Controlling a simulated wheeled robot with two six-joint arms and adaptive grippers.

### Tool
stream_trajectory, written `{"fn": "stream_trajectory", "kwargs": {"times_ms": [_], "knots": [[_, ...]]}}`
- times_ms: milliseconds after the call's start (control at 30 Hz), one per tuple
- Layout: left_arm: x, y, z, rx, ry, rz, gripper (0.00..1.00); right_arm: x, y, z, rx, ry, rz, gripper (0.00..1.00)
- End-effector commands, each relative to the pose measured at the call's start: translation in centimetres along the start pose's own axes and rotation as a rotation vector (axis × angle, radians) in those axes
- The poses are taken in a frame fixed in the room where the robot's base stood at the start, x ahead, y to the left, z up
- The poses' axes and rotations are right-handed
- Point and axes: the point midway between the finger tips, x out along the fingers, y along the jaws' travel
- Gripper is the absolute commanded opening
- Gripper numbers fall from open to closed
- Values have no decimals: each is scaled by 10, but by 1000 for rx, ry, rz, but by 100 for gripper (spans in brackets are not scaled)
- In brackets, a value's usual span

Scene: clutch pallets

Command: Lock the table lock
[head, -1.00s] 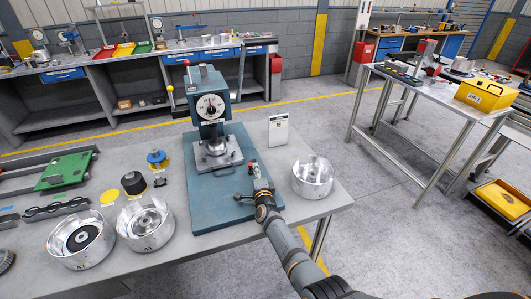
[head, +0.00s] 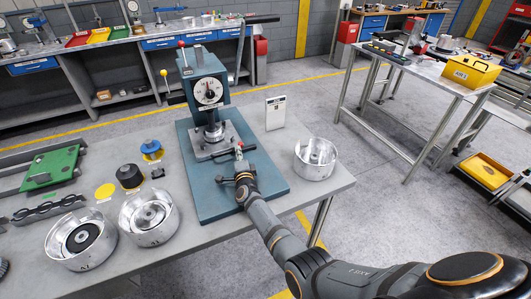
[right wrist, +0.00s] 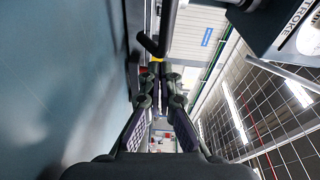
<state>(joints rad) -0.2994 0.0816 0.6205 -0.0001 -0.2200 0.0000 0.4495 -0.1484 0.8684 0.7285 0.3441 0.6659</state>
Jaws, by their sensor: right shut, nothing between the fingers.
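A blue-green press (head: 205,85) with a round dial stands on a blue-green base plate (head: 200,190) on the grey table. On its foot is a grey metal table (head: 210,146) carrying a round part under the ram. At the table's front right is a small lever with a red and green tip (head: 239,152), which looks like the lock. My right gripper (head: 242,172) is low over the plate just in front of it. Its fingers, also in the right wrist view (right wrist: 158,85), are shut and empty; a dark bar (right wrist: 150,44) shows beyond them. Contact cannot be told. My left gripper is out of view.
A metal housing (head: 315,158) stands right of the plate, and a white card (head: 275,112) behind it. The table's right corner is clear.

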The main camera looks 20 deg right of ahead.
Motion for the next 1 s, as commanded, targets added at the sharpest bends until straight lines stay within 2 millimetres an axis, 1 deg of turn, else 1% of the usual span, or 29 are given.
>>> {"fn": "stream_trajectory", "kwargs": {"times_ms": [167, 400, 1000], "knots": [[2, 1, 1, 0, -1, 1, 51, 7, -2, 6, 5, 57, 0, 0], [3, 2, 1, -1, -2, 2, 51, 10, -1, 8, 2, 114, 8, 0], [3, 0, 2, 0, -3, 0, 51, 9, -1, 6, 1, 114, 8, 0]]}}
